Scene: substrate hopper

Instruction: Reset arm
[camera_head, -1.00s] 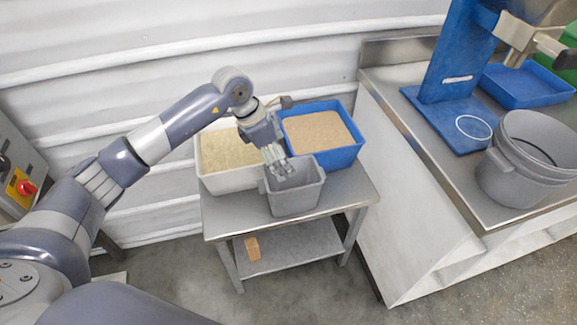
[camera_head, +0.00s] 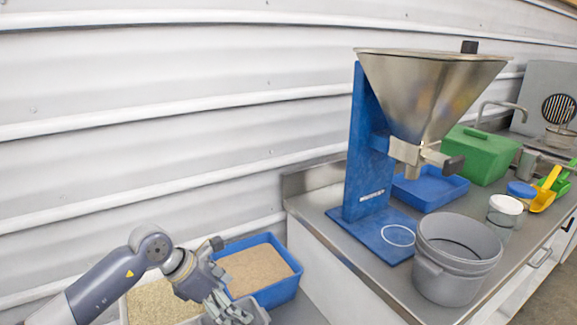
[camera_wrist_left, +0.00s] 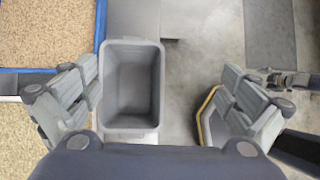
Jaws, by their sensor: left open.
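My left gripper (camera_head: 228,308) is at the bottom of the head view, in front of the blue bin and beside the white bin. In the left wrist view my left gripper (camera_wrist_left: 158,78) has its fingers spread wide with nothing held. An empty grey tub (camera_wrist_left: 130,85) shows below and between the fingers, closer to the left finger; I cannot tell the height gap. In the head view the tub is mostly cut off or hidden behind the gripper.
A blue bin (camera_head: 290,285) of brown substrate and a white bin (camera_head: 123,310) of pale grains stand by the wall. On the bench are a steel hopper (camera_head: 425,95) on a blue stand (camera_head: 362,160), a grey bucket (camera_head: 428,275), a blue tray (camera_head: 430,190) and a green box (camera_head: 475,153).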

